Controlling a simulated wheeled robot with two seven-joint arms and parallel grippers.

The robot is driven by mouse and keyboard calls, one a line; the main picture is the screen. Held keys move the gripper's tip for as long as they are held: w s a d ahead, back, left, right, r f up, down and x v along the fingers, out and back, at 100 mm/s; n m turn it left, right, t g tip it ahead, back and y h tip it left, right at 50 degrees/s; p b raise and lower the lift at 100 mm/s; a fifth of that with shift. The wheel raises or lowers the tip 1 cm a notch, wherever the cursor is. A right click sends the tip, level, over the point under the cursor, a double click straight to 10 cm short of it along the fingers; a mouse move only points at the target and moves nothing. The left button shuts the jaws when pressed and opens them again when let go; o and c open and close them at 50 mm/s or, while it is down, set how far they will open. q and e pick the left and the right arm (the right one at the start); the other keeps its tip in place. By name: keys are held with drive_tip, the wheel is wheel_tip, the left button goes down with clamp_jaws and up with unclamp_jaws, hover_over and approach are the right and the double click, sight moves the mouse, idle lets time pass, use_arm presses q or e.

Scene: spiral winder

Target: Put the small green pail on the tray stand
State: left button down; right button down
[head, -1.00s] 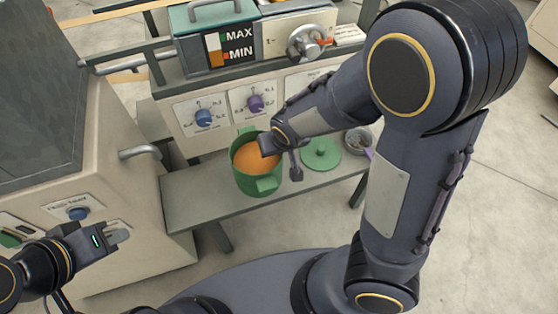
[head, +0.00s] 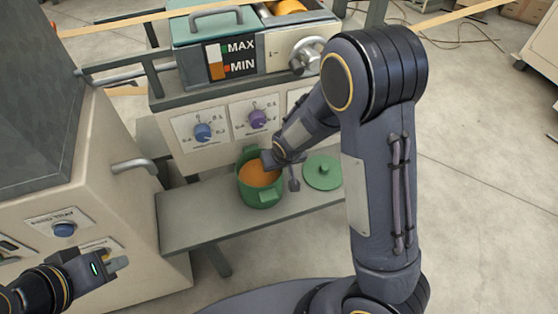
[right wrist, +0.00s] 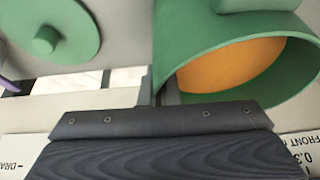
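The small green pail (head: 263,199) stands upright on a low grey bench (head: 190,222) and holds something orange. My right gripper (head: 279,172) is at its right rim. In the right wrist view the gripper's fingers (right wrist: 163,92) sit close together on either side of the wall of the pail (right wrist: 205,62), and look shut on it. My left gripper (head: 118,262) is at the lower left, away from the pail; its finger gap cannot be made out. I cannot pick out a separate tray stand with certainty.
A round green lid (head: 322,173) lies on the bench right of the pail; it also shows in the right wrist view (right wrist: 55,38). A panel with knobs (head: 228,125) rises behind the bench. A beige cabinet (head: 125,215) stands at left. The bench's left part is clear.

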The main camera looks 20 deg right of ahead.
drive_tip(key=shift+w+r, duration=0.1)
drive_tip(key=c, duration=2.1)
unclamp_jaws()
drive_tip(key=shift+f, duration=0.25)
drive_tip(key=o, duration=0.4)
